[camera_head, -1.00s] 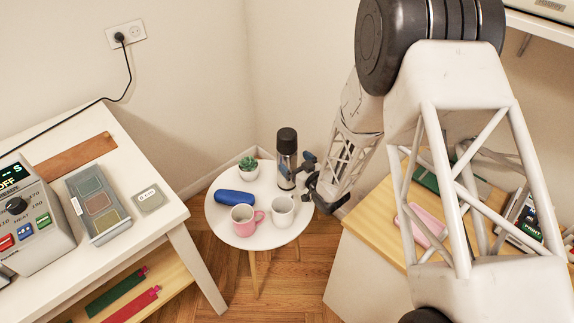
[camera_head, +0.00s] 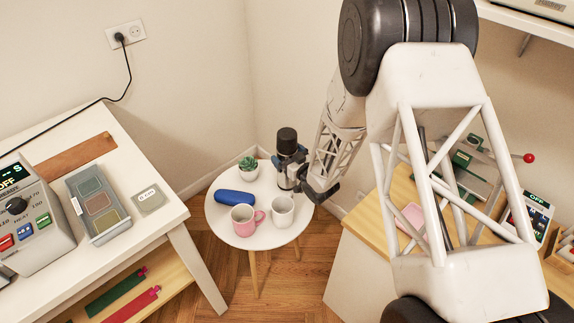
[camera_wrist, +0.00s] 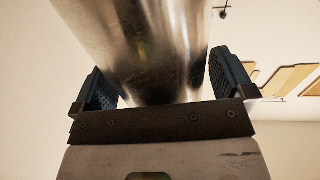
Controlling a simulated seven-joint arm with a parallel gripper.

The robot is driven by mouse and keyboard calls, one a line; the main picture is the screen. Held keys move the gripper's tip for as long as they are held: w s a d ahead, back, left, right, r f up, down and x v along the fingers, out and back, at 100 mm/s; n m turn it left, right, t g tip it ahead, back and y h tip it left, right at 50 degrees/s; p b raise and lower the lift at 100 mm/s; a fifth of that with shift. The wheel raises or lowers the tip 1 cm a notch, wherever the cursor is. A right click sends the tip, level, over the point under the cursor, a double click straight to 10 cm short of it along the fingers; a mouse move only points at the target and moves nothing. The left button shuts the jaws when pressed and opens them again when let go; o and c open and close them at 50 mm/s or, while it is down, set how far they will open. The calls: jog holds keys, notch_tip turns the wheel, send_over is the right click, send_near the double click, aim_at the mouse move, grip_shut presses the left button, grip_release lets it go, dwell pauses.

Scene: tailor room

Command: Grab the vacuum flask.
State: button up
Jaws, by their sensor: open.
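The vacuum flask (camera_head: 287,141) has a black cap and a shiny metal body. It stands upright near the back right of the small round white table (camera_head: 232,226). My gripper (camera_head: 289,165) is open at the flask, with a finger on either side of its body. In the wrist view the metal flask body (camera_wrist: 140,45) fills the space between the two blue finger pads (camera_wrist: 160,84). A gap shows beside the left pad; whether the right pad touches cannot be told. The flask's lower part is partly hidden by my gripper.
On the round table are a blue case (camera_head: 234,197), a potted succulent (camera_head: 248,168), a pink mug (camera_head: 245,219) and a white mug (camera_head: 281,211) just in front of the flask. A white desk (camera_head: 140,228) stands left, a wooden-topped cabinet (camera_head: 372,228) right.

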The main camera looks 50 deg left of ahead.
aim_at(287, 133)
jog(key=shift+a, duration=0.15)
jog(key=shift+c, duration=0.5)
jog(key=c, duration=1.3)
jog(key=shift+r, duration=0.15)
jog(key=shift+r, duration=4.85)
